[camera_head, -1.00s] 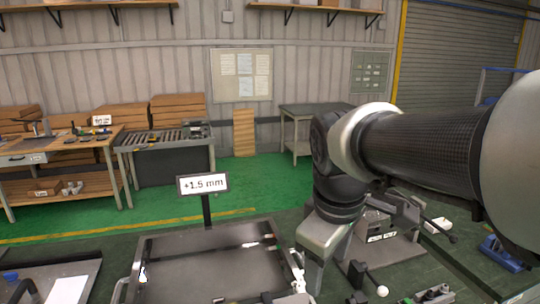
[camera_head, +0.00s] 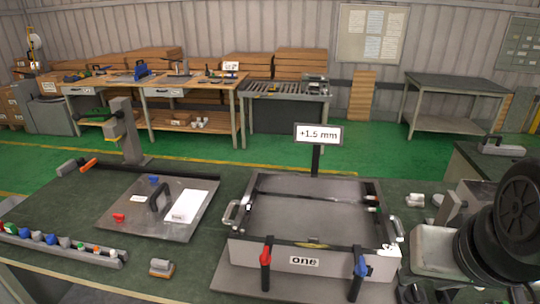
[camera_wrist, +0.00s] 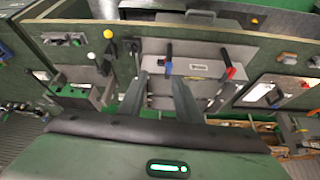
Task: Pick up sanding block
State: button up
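A small block with a grey top and an orange-brown base (camera_head: 161,268), which looks like the sanding block, lies on the green bench near its front edge in the head view. A small orange-brown piece that seems to be the same block (camera_wrist: 289,58) shows at the right of the wrist view. My gripper (camera_wrist: 161,78) is open and empty in the wrist view, its two fingers apart above the bench near the fixture marked "one". The block is well to the side of the fingers, not between them. The fingers are not clearly visible in the head view.
The metal fixture frame (camera_head: 243,250), with red (camera_head: 265,268) and blue (camera_head: 360,275) upright handles, stands right of the block. A plate with a black handle (camera_head: 188,222) lies behind it. A rack of small coloured parts (camera_head: 62,246) is to the left. Bench around the block is clear.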

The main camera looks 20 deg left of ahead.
aim_at(160, 268)
jog(key=u, duration=0.4)
jog(key=k+u, duration=0.15)
jog(key=u, duration=0.3)
jog(key=j+u, duration=0.15)
jog(key=u, duration=0.25)
jog(key=k+u, duration=0.1)
jog(key=u, duration=0.35)
jog(key=i+j+z, duration=0.15)
jog(key=z, duration=0.25)
jog(key=i+j+z, duration=0.15)
jog(key=z, duration=0.25)
jog(key=j+z, duration=0.35)
jog(key=i+j+z, duration=0.1)
jog(key=j, duration=0.25)
jog(key=i+j+z, duration=0.15)
jog(key=j, duration=0.2)
jog(key=i+j+z, duration=0.1)
jog(key=j, duration=0.25)
jog(key=i+j, duration=0.1)
jog(key=j, duration=0.35)
jog(key=i+j, duration=0.15)
jog(key=j, duration=0.35)
